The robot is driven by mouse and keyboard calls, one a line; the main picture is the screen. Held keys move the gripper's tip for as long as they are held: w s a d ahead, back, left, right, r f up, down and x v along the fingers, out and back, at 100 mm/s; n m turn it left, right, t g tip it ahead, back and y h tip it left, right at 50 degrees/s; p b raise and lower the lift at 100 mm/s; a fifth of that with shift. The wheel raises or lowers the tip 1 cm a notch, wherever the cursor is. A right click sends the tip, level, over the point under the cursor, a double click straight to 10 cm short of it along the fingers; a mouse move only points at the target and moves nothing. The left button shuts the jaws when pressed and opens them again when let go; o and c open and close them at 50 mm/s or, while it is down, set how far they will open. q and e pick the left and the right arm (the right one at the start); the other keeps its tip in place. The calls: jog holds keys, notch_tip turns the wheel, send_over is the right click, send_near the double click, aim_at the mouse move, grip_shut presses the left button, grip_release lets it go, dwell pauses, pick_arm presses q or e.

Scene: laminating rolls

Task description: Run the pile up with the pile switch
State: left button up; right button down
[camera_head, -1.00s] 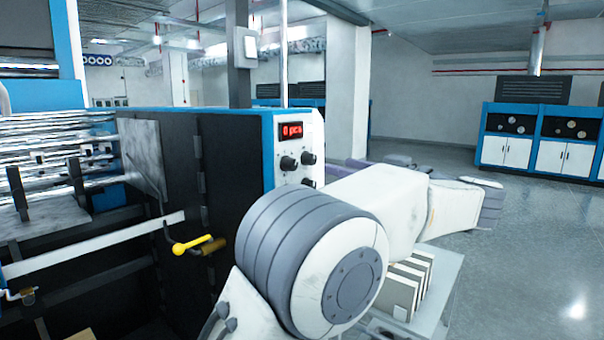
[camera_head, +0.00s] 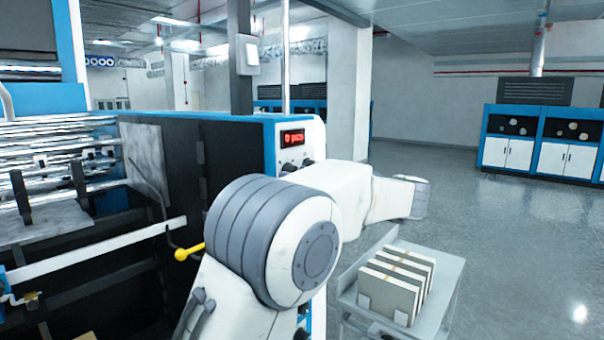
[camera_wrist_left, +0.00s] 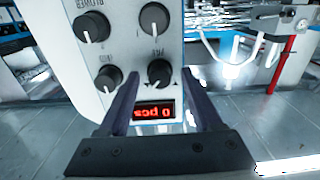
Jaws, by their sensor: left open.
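The control panel (camera_head: 297,148) is on the end of the blue-and-black machine, with a red display (camera_head: 292,137) reading 0 pcs and dark knobs (camera_head: 289,167) partly behind my left arm. In the left wrist view the panel is upside down, with several round black switch knobs (camera_wrist_left: 155,19) and the display (camera_wrist_left: 154,112). My right gripper is out of view.
A grey cart (camera_head: 445,310) carrying several upright pale blocks (camera_head: 392,285) stands right of my left arm. A yellow-handled lever (camera_head: 189,251) sticks out of the machine's side. Blue-and-white cabinets (camera_head: 540,140) stand far right, with clear floor before them.

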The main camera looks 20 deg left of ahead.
pick_arm(q)
grip_shut()
jog(key=shift+n, duration=0.3)
jog(key=shift+n+b, duration=2.65)
jog(key=shift+n, duration=1.45)
grip_release()
